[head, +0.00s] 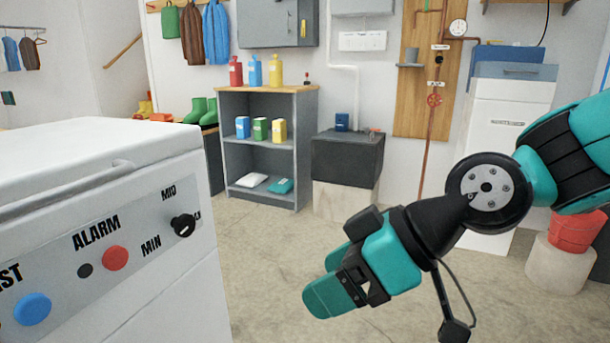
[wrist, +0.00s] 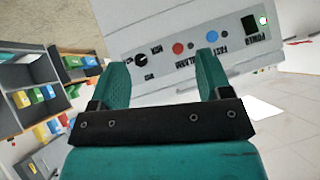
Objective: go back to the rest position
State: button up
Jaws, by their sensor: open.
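My gripper (head: 336,294) is teal and black and hangs in free air at the lower middle of the head view, right of a white machine. In the wrist view my gripper (wrist: 162,80) has its two teal fingers apart with nothing between them. Beyond the fingers, the machine's control panel (wrist: 190,50) appears upside down. My arm reaches in from the right edge of the head view.
The white machine (head: 95,150) with a blue button (head: 33,309), red button (head: 115,258) and black knob (head: 183,225) fills the left. A grey shelf (head: 262,150) with bottles, a dark box (head: 347,158) and a white cabinet (head: 497,110) stand behind. Open floor (head: 270,260) lies between.

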jog(key=s+d+r+m+g+h+p, duration=0.1)
jog(key=s+d+r+m+h+p, duration=0.15)
jog(key=s+d, duration=0.3)
jog(key=s+d+r+m+g+h+p, duration=0.1)
jog(key=s+d+m+h+p, duration=0.2)
jog(key=d, duration=0.4)
notch_tip(320, 180, up, 37)
jog(key=p, duration=3.6)
jog(key=shift+s+a, duration=0.2)
jog(key=shift+s, duration=0.1)
jog(key=shift+f+m, duration=0.1)
jog(key=shift+m, duration=0.15)
